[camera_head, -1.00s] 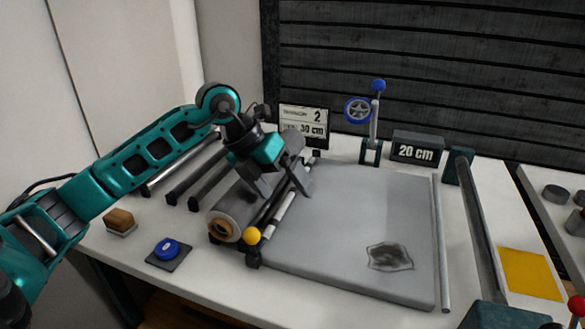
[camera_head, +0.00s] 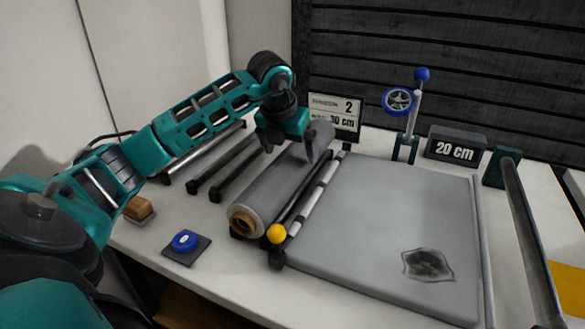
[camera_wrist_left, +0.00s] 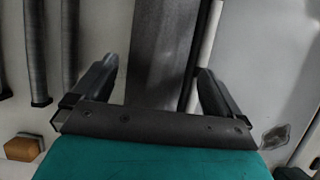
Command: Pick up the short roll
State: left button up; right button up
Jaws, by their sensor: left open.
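A thick grey roll (camera_head: 270,192) with a brown core at its near end lies beside the left edge of a flat grey board (camera_head: 390,215). It is the only thick roll I can make out; I cannot tell whether it is the short one. My left gripper (camera_head: 289,153) is open over the far half of the roll, fingers pointing down on either side. In the left wrist view the roll (camera_wrist_left: 158,45) runs between the open fingers of my left gripper (camera_wrist_left: 158,70), with gaps to both. My right gripper is not in view.
A striped rod with a yellow knob (camera_head: 277,233) runs right beside the roll. Dark bars (camera_head: 232,176) lie to its left. A blue button (camera_head: 184,241) and brown block (camera_head: 139,209) are nearer. A "30 cm" sign (camera_head: 335,115), blue-wheeled stand (camera_head: 398,101) and "20 cm" block (camera_head: 456,149) stand behind.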

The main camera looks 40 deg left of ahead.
pick_arm(q)
jog(key=b+x, duration=0.1)
jog(key=x, duration=0.4)
jog(key=shift+s+f, duration=0.1)
jog(key=shift+f, duration=0.2)
jog(key=shift+r, duration=0.15)
jog(key=c, duration=1.1)
jog(key=shift+c, duration=0.2)
